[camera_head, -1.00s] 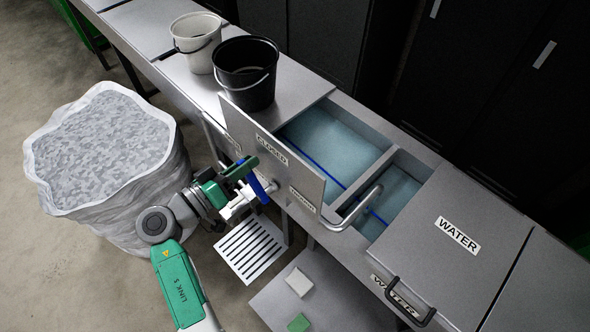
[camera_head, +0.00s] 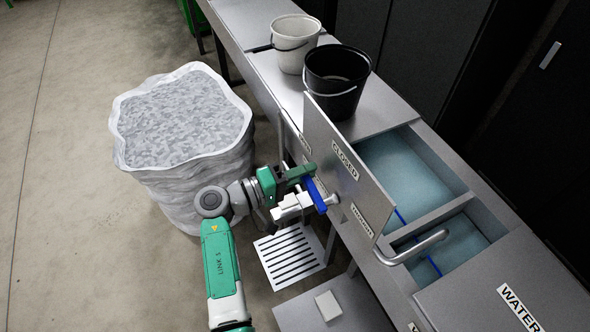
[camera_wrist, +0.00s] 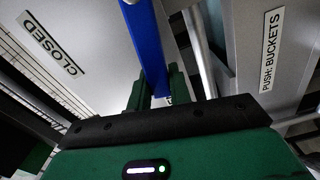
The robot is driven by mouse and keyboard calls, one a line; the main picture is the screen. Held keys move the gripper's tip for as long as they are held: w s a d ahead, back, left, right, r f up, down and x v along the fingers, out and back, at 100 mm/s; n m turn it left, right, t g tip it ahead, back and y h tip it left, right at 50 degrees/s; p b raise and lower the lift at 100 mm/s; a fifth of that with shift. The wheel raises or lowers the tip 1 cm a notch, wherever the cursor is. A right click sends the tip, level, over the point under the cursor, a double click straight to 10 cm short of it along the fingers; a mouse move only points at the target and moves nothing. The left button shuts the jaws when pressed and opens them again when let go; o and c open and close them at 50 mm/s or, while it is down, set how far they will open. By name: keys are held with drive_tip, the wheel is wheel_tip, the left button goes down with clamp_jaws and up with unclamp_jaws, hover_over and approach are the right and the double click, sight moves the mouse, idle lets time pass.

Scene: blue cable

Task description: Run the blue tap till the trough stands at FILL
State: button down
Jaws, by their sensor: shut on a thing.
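The blue tap lever (camera_head: 316,194) stands at the outer face of an upright grey panel marked CLOSED. My gripper (camera_head: 307,190) is shut on this lever, whose blue bar (camera_wrist: 148,45) runs up between the fingers in the wrist view. The trough (camera_head: 456,207) is behind the panel, divided into two compartments. Pale blue water (camera_head: 400,170) lies in both, with a thin blue line along it. A curved metal spout (camera_head: 425,245) reaches over the near compartment. I cannot read a FILL mark, nor tell whether water is running.
A black bucket (camera_head: 335,85) and a white bucket (camera_head: 296,42) stand on the counter beyond the trough. A large white sack (camera_head: 180,135) of grey flakes stands left of my arm. A slotted white grate (camera_head: 290,257) is below my gripper. A cover marked WATER (camera_head: 540,290) is lower right.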

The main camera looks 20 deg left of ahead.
drive_tip(key=shift+f, duration=0.15)
idle(0.4)
drive_tip(key=c, duration=1.3)
unclamp_jaws()
drive_tip(key=shift+a, duration=0.1)
drive_tip(key=v, duration=0.7)
drive_tip(key=shift+s+a, duration=0.25)
drive_tip(key=shift+s, duration=0.05)
